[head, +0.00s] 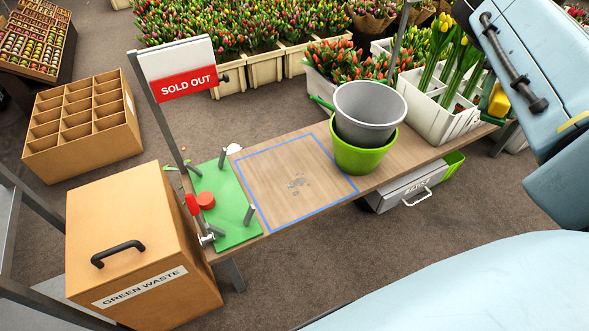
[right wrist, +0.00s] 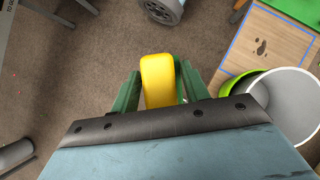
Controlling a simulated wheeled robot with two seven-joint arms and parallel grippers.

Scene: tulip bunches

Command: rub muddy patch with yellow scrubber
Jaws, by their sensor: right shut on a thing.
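The muddy patch (head: 298,184) is a small cluster of grey-brown spots inside a blue outlined square (head: 247,183) on the wooden bench. It also shows in the right wrist view (right wrist: 262,47). My right gripper (right wrist: 158,85) has green fingers and is shut on the yellow scrubber (right wrist: 158,72). The scrubber also shows in the head view (head: 497,102), at the right beside the white planter, well away from the patch. In the right wrist view, carpet lies behind the scrubber. My left gripper is not in view.
A grey pot in a green pot (head: 360,158) stands on the bench at the square's right edge. A green pegged board (head: 232,229) lies left of the square, by a SOLD OUT sign (head: 184,86). A white planter (head: 428,112) stands at the bench's far right.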

